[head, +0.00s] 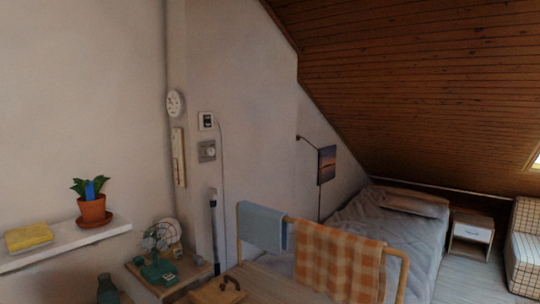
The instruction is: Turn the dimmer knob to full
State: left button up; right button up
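A small grey wall plate (207,151) with a round dial-like centre is on the wall left of the middle; it looks like the dimmer, but its setting is too small to read. Neither of my grippers is in view.
A wooden rack (397,258) with a blue towel (262,227) and checked cloth (338,262) stands in front of the bed (425,238). A fan (158,240) sits on a low cabinet below the plates. A shelf (70,243) with a potted plant (93,210) projects at left.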

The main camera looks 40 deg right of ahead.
aim_at(210, 151)
jog(key=i+j+z, duration=0.1)
jog(key=z, duration=0.35)
jog(key=i+j+z, duration=0.25)
jog(key=z, duration=0.2)
jog(key=i+j+z, duration=0.2)
jog(key=z, duration=0.25)
jog(key=i+j+z, duration=0.1)
jog(key=j+z, duration=0.25)
jog(key=z, duration=0.15)
